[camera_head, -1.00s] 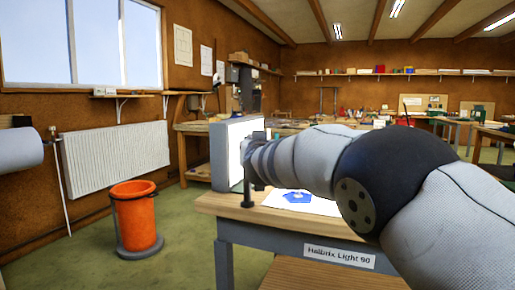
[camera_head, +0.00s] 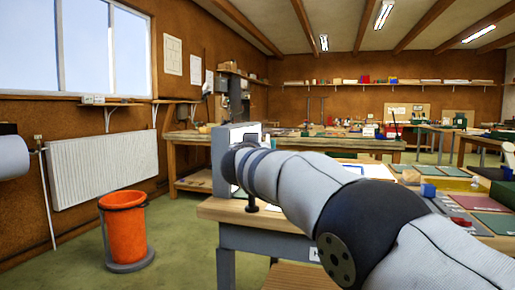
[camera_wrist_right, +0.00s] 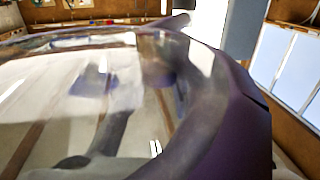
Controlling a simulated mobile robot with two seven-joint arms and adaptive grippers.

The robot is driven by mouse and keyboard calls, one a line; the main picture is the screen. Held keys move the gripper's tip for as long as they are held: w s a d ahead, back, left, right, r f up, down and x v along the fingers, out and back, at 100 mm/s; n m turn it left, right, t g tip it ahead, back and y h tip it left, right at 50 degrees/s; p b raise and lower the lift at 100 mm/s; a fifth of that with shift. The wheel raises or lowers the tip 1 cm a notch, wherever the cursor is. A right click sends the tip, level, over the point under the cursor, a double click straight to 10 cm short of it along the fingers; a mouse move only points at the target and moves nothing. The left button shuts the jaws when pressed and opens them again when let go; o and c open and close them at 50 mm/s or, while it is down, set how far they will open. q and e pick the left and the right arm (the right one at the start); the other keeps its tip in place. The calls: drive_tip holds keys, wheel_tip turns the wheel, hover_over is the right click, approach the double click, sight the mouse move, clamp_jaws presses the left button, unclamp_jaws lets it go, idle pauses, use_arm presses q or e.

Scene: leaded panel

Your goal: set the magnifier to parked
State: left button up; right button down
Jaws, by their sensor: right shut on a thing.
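The magnifier (camera_wrist_right: 235,115) fills much of the right wrist view, very close to the camera. It has a wide dark purplish rim and a clear lens, with blurred pale and blue shapes seen through it. My right gripper (camera_wrist_right: 155,148) is shut on the magnifier; its fingers show poorly there. In the head view my right arm reaches in from the right across the workbench (camera_head: 250,217), and its wrist hides the gripper and the magnifier. My left gripper is not in view.
A pale upright box (camera_head: 222,150) stands on the bench's left end, close behind my right wrist. Coloured sheets and small items (camera_head: 440,170) lie on the right. An orange bin (camera_head: 124,228) stands on the floor at left. The floor between bin and bench is clear.

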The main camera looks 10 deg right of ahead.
drive_tip(key=shift+r, duration=0.15)
drive_tip(key=c, duration=1.7)
unclamp_jaws()
drive_tip(key=shift+o, duration=1.3)
drive_tip(key=shift+w+f, duration=0.2)
drive_tip(key=shift+s, duration=0.1)
drive_tip(key=shift+s+a+r, duration=0.1)
drive_tip(key=shift+s+a, duration=0.15)
drive_tip(key=shift+s, duration=0.1)
drive_tip(key=v, duration=0.6)
drive_tip(key=shift+s, duration=0.35)
